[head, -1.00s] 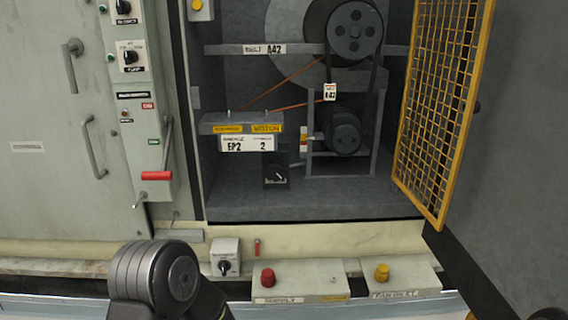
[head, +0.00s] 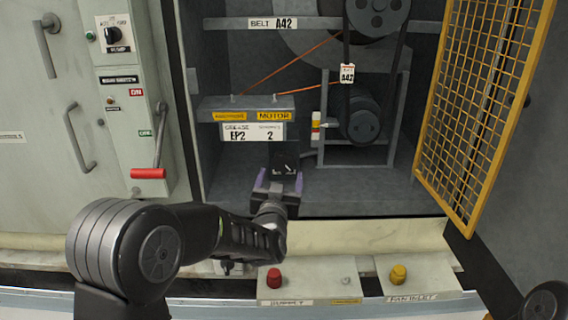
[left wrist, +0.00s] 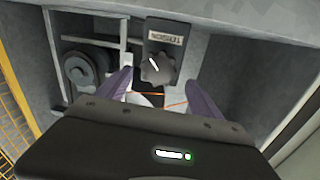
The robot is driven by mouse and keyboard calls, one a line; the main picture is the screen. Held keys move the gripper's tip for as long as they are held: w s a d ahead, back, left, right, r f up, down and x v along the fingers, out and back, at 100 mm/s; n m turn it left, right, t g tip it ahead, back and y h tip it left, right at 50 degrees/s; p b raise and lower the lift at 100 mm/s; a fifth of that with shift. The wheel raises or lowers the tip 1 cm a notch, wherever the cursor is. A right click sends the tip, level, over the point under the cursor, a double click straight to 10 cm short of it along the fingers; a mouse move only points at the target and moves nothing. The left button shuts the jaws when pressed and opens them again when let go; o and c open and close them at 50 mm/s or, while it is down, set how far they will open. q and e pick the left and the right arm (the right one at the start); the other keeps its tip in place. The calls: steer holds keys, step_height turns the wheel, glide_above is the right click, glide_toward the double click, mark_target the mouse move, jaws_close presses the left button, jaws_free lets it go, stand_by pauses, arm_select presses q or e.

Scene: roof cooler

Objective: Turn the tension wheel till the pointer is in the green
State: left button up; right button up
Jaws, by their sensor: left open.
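The tension wheel is a small dark knob (left wrist: 158,68) with a white mark, on a dark box labelled TENSION. In the head view this box (head: 285,160) stands on the cabinet floor below the EP2 label, partly hidden by my gripper. My left gripper (head: 280,182) is open in front of it. In the left wrist view, the purple fingers (left wrist: 159,78) stand on either side of the knob, apart from it. A small coloured strip (head: 316,126) beside the motor shows yellow, white and red. I cannot make out a pointer or green on it.
A yellow mesh door (head: 485,100) stands open on the right. The motor (head: 362,118) and belt pulleys fill the cabinet's right side. A red-handled lever (head: 148,173) is on the left panel. Red (head: 273,278) and yellow (head: 398,275) buttons sit on the front ledge.

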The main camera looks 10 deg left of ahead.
mark_target(284, 165)
arm_select(q)
steer(key=shift+w+r, duration=0.15)
steer(key=shift+w, duration=0.35)
steer(key=w, duration=0.2)
steer(key=w+p, duration=0.1)
steer(key=w, duration=0.1)
steer(key=w+a, duration=0.1)
steer(key=w, duration=0.1)
steer(key=shift+w+p, duration=0.3)
steer(key=shift+c, duration=0.4)
steer(key=shift+d, duration=0.1)
steer(key=c, duration=1.3)
